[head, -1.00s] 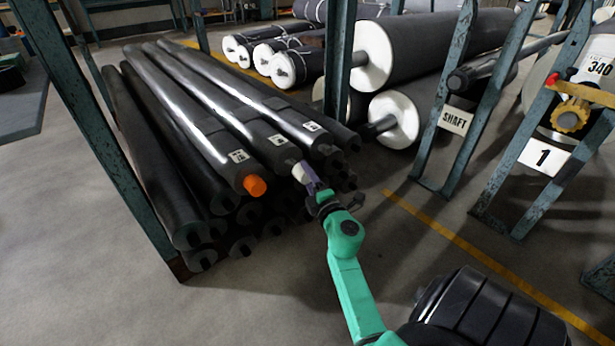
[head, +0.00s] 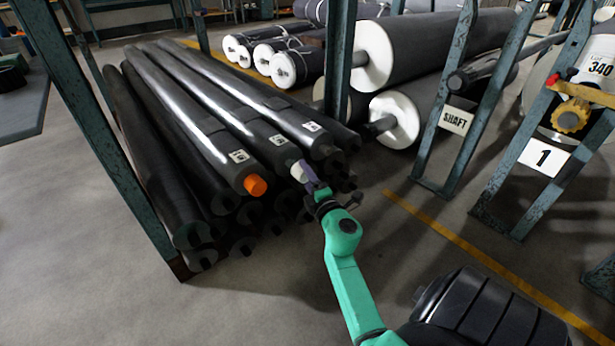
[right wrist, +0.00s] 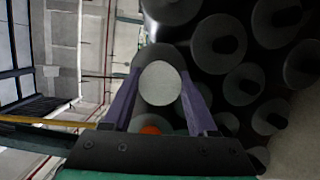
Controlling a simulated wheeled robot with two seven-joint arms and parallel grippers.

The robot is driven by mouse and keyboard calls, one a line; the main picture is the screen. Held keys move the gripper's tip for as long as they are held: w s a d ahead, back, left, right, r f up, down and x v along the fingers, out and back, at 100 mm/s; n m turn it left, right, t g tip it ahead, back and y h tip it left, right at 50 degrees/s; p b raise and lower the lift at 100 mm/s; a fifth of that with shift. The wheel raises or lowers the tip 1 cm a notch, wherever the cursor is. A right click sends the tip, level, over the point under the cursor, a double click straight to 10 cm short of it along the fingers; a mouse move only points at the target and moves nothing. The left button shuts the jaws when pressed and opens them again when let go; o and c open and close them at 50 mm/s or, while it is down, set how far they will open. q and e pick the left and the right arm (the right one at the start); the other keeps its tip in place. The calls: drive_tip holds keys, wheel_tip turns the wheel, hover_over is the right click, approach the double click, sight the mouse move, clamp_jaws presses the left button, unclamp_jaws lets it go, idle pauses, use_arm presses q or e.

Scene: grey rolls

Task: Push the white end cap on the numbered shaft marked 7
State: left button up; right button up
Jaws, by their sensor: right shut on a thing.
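The white end cap (head: 297,170) is between the purple fingers of my right gripper (head: 306,177), which is shut on it. In the right wrist view the cap shows as a pale disc (right wrist: 160,83) between the fingers. The cap is at the near end of the middle labelled shaft (head: 262,127), in line with it. I cannot tell how far it sits on that end, which the cap and fingers hide. The small tags on the top shafts, such as the middle tag (head: 278,140), are too small to read surely. My left gripper is not in view.
The shaft to the left bears an orange cap (head: 255,185). Several dark shafts lie stacked below, close to the gripper. A teal rack post (head: 340,65) stands behind on the right, with big white-ended rolls (head: 395,118) beyond. The floor (head: 270,300) in front is clear.

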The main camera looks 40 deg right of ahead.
sight(298, 169)
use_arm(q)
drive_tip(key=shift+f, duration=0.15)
use_arm(e)
drive_tip(key=shift+w, duration=1.8)
drive_tip(key=o, duration=1.4)
